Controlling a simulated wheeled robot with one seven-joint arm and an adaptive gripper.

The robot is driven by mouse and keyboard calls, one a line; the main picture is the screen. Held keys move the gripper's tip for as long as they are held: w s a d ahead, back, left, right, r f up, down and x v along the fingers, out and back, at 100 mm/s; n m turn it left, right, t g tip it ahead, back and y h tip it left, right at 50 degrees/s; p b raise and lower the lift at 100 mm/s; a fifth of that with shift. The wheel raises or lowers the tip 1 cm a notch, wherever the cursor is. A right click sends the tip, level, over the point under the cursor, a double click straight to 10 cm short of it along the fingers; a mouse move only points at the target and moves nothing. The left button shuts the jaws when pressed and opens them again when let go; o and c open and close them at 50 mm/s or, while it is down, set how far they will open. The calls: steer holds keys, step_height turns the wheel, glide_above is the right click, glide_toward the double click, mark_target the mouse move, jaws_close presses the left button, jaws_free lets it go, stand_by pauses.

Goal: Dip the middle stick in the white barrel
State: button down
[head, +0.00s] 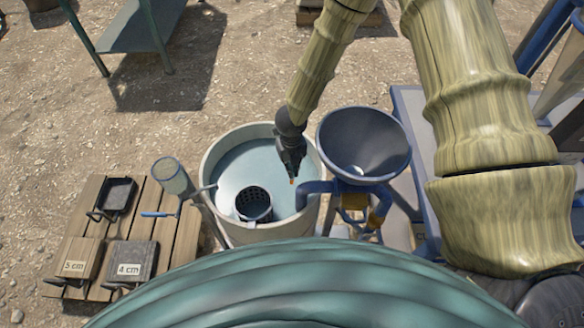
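The white barrel (232,236) stands in the middle of the head view, with pale blue-grey liquid (240,165) inside. My gripper (291,176) points down over the right part of the barrel's opening. It is small and dark here, and I cannot tell whether its fingers are open or shut. A small orange tip (291,181) shows at its lower end; I cannot tell whether it is part of the gripper or of something held. I cannot make out a middle stick for certain.
A dark perforated basket (253,204) sits inside the barrel. A blue funnel (362,145) with a pipe stands close on the right. A clear container (171,176) is at the left rim. A wooden pallet (78,221) holds dark trays and blocks marked in cm. A green table (140,30) stands behind.

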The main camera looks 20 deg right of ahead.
steer(key=shift+r+p, duration=3.25)
steer(key=shift+r, duration=1.2)
